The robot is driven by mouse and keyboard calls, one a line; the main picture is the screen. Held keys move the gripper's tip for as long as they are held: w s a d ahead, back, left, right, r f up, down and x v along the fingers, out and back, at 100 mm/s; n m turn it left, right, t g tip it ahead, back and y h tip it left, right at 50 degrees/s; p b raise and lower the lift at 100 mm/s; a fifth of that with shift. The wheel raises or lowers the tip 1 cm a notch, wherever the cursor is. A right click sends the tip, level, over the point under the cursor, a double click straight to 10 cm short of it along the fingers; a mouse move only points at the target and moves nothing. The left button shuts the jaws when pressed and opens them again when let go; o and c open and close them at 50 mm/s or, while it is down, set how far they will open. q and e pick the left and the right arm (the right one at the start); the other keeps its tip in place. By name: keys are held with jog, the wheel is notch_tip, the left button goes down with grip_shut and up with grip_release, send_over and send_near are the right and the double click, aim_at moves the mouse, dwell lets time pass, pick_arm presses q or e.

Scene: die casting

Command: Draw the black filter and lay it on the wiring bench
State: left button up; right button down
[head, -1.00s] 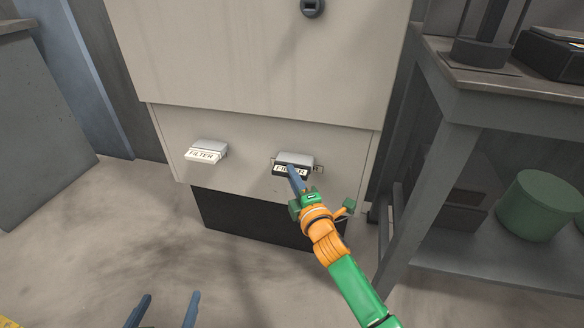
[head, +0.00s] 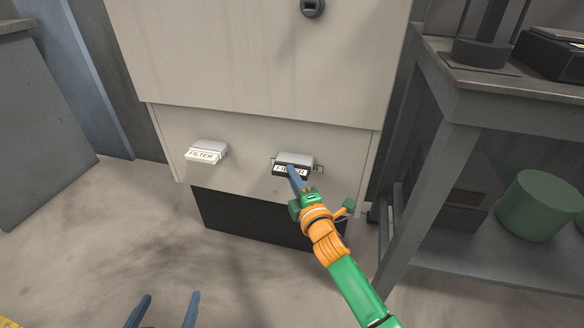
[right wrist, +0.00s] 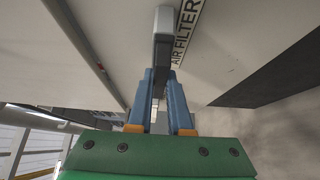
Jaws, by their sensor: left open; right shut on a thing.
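The black filter (head: 281,171) sits in its slot at the lower right of the pale cabinet front, under a grey hood, with a label on its face. My right gripper (head: 293,172) is at its front and shut on it, hiding part of the label. In the right wrist view both fingers (right wrist: 161,85) close on a narrow dark part beneath the grey hood (right wrist: 163,22). My left gripper (head: 169,296) is open and empty at the bottom edge, over the floor. A grey bench (head: 470,90) stands at the right; I cannot tell if it is the wiring bench.
A white filter (head: 203,156) sits in a similar slot to the left. The bench bears a dark stand (head: 483,50) and a black box (head: 552,50); a green drum (head: 538,206) is on its lower shelf. Another grey unit (head: 40,130) stands left. The floor before the cabinet is clear.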

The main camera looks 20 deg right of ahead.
jog(key=shift+s+a+p, duration=0.35)
jog(key=shift+s+a, duration=0.05)
jog(key=shift+s, duration=0.15)
dwell(0.6)
jog(key=shift+s+a+p, duration=0.35)
jog(key=shift+s+a, duration=0.3)
jog(key=shift+s, duration=0.35)
jog(key=shift+s+a, duration=0.65)
jog(key=shift+s, duration=0.3)
jog(key=shift+d, duration=0.1)
